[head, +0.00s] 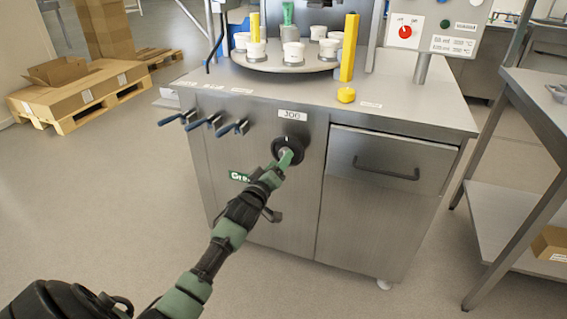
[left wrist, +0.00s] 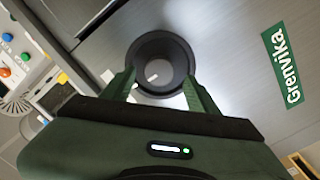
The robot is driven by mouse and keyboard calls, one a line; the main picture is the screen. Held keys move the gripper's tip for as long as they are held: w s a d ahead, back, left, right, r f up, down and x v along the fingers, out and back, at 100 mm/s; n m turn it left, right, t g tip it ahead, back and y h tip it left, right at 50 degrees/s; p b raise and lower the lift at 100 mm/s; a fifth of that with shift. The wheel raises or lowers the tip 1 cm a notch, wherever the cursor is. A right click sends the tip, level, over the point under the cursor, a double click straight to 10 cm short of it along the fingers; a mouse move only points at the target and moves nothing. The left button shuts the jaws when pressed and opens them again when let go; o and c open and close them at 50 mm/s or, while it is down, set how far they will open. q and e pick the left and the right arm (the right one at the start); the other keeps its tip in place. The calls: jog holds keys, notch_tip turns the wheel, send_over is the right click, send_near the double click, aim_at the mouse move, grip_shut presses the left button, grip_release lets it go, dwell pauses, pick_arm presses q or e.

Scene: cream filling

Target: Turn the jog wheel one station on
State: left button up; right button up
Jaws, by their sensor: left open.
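The black jog wheel (head: 288,150) is a round knob on the front panel of the steel machine, under a label reading JOG (head: 292,115). In the left wrist view the wheel (left wrist: 160,48) shows a dark rim and a pale mark on its face. My left gripper (head: 287,158) is at the wheel, in front of its lower part. In the left wrist view its two green fingers (left wrist: 160,90) are apart, one on each side of the wheel's lower half. Whether they touch the rim I cannot tell. My right gripper is not in view.
Several blue-tipped levers (head: 205,121) stick out to the left of the wheel. A drawer handle (head: 386,169) is to its right. On top are a turntable (head: 262,66) with white cups, yellow posts (head: 349,48) and a yellow button (head: 346,95). A steel table (head: 540,100) stands at right.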

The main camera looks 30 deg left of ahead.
pick_arm(q)
jog(key=shift+w+a, duration=0.25)
jog(key=shift+w, duration=1.05)
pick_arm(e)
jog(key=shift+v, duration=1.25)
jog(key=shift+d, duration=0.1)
pick_arm(q)
grip_shut()
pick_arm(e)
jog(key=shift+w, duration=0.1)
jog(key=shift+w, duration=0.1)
